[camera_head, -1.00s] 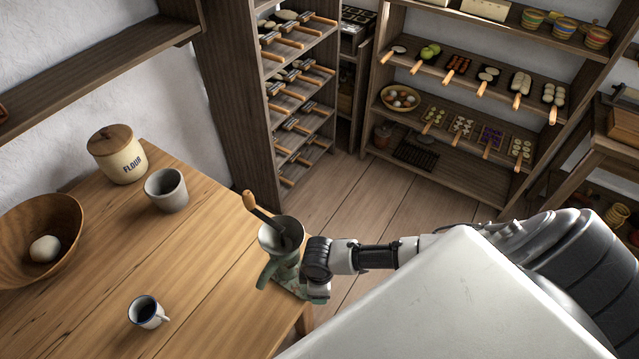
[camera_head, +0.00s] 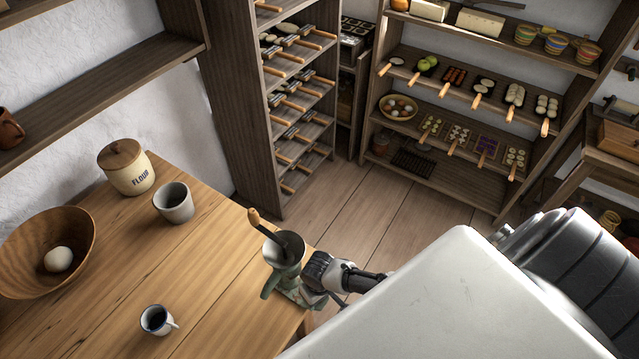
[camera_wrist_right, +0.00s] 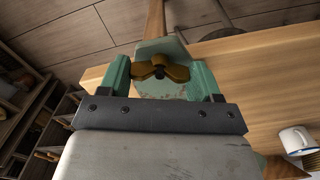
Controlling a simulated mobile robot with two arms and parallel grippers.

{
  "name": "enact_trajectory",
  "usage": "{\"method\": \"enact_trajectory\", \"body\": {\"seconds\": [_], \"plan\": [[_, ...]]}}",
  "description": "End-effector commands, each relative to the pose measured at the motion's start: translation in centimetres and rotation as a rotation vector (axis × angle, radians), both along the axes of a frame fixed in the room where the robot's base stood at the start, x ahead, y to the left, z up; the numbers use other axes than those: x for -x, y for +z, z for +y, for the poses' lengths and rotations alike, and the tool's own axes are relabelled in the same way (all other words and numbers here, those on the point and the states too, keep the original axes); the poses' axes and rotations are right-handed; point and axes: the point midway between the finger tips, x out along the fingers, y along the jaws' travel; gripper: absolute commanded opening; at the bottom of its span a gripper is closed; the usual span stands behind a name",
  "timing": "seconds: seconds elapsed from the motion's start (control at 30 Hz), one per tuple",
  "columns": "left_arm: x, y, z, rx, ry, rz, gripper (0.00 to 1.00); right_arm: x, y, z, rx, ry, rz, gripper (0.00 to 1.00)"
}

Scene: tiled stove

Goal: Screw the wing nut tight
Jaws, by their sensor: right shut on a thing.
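The green hand-cranked grinder (camera_head: 284,270) stands at the corner of the wooden table, with a grey hopper and a wooden-handled crank (camera_head: 266,228). In the right wrist view the brass wing nut (camera_wrist_right: 160,70) sits against the grinder's green body (camera_wrist_right: 163,48). My right gripper (camera_wrist_right: 160,76) has one finger on each side of the wing nut and is shut on its wings. In the head view my right gripper (camera_head: 312,292) is at the grinder's right side, and the wing nut is hidden there. My left gripper is not in view.
On the table (camera_head: 215,275) stand a flour jar (camera_head: 127,168), a grey cup (camera_head: 174,203), a white mug (camera_head: 157,320) and a wooden bowl (camera_head: 40,250) holding a pale ball. Shelves (camera_head: 455,110) line the back. The floor beyond the table is clear.

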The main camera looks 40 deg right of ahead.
Motion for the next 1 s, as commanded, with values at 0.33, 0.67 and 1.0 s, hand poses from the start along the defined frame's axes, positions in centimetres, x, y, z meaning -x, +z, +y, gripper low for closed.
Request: {"method": "enact_trajectory", "body": {"seconds": [0.33,0.67,1.0], "plan": [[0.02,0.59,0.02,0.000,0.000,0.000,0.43,-0.01,0.03,0.12,-0.003,-0.331,0.000,0.40],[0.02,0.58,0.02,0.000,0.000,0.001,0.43,-0.04,0.02,0.11,-0.002,-0.643,0.000,0.40],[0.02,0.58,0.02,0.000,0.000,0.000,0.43,-0.09,0.05,0.04,-0.001,-0.909,-0.001,0.40]]}}
